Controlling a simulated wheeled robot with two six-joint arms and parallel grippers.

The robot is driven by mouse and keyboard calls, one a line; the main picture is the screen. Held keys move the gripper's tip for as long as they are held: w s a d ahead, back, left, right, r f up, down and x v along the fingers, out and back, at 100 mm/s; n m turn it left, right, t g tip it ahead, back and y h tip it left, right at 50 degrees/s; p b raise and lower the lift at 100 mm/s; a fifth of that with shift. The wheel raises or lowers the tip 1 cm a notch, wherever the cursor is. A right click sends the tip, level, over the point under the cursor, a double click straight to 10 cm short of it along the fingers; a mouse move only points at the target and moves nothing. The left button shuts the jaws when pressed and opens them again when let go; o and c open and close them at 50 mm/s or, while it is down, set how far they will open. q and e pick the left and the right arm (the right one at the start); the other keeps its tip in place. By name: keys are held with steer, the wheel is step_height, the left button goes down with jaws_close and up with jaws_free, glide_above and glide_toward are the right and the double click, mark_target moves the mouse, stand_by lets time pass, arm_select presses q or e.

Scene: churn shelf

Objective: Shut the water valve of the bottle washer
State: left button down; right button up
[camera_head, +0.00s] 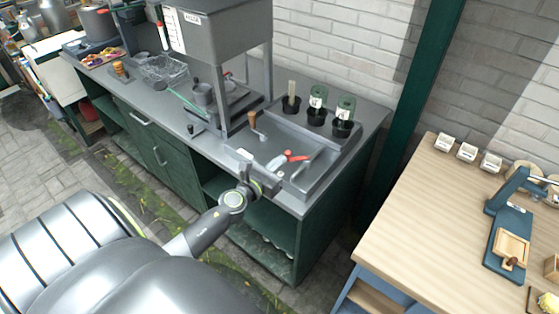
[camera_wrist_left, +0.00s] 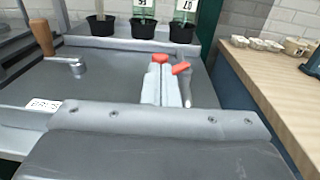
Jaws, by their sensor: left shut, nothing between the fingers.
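The bottle washer is a grey sink unit (camera_head: 316,176) at the right end of the counter. A red lever handle (camera_head: 296,157), which looks like the water valve, sits at its front part. In the left wrist view the red handle (camera_wrist_left: 181,68) shows in two red pieces just beyond the fingertips. My left gripper (camera_head: 279,162) is shut and empty, its fingertips (camera_wrist_left: 168,80) close beside the handle; I cannot tell whether they touch. The fingers hide part of the valve. My right gripper is not in view.
A crank with a wooden grip (camera_head: 252,121) stands left of the valve. Behind are black cups, two with green bottles (camera_head: 345,107). A grey machine on posts (camera_head: 222,30) rises at the left. A wooden table (camera_head: 420,215) lies right, beyond a green post (camera_head: 412,100).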

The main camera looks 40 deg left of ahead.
arm_select(q)
steer(key=shift+w, duration=0.35)
steer(key=shift+a+f+h+b, duration=0.1)
steer(key=shift+h+b, duration=0.3)
steer(key=shift+b, duration=0.05)
steer(key=shift+w+a+m+h+b, duration=0.15)
steer(key=shift+m+h+b, duration=0.15)
steer(key=shift+m+h, duration=0.15)
